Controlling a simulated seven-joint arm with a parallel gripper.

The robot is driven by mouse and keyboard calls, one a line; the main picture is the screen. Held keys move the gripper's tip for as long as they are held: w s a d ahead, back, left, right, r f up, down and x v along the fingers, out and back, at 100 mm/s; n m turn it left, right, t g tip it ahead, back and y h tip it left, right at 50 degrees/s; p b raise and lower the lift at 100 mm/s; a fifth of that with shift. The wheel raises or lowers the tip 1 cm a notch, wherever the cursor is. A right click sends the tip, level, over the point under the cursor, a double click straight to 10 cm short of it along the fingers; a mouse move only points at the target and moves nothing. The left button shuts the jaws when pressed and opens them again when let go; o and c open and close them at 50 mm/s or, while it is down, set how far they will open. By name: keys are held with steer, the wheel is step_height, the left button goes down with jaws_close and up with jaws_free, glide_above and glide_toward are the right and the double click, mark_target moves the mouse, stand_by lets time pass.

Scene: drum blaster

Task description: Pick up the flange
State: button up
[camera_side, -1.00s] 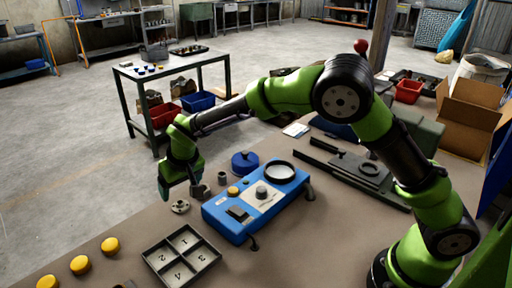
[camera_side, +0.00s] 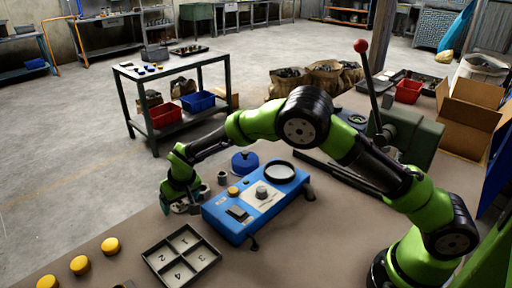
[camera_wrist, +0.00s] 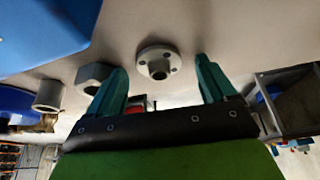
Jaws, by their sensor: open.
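The flange (camera_wrist: 158,60) is a grey round disc with a raised hub and bolt holes, lying on the brown table. In the wrist view it is between the two green fingers of my gripper (camera_wrist: 161,66), with clear space on both sides. My gripper is open and empty. In the side view my gripper (camera_side: 180,207) is low over the table, left of the blue device, and mostly hides the flange.
A grey hex nut (camera_wrist: 93,76) lies close beside the left finger in the wrist view, with a grey ring (camera_wrist: 48,94) beyond. The blue device (camera_side: 225,224) stands right of my gripper. A numbered tray (camera_side: 205,267) and yellow round pieces (camera_side: 79,264) are nearer the front.

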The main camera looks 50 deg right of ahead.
steer(key=c, duration=1.2)
steer(key=shift+r, duration=0.1)
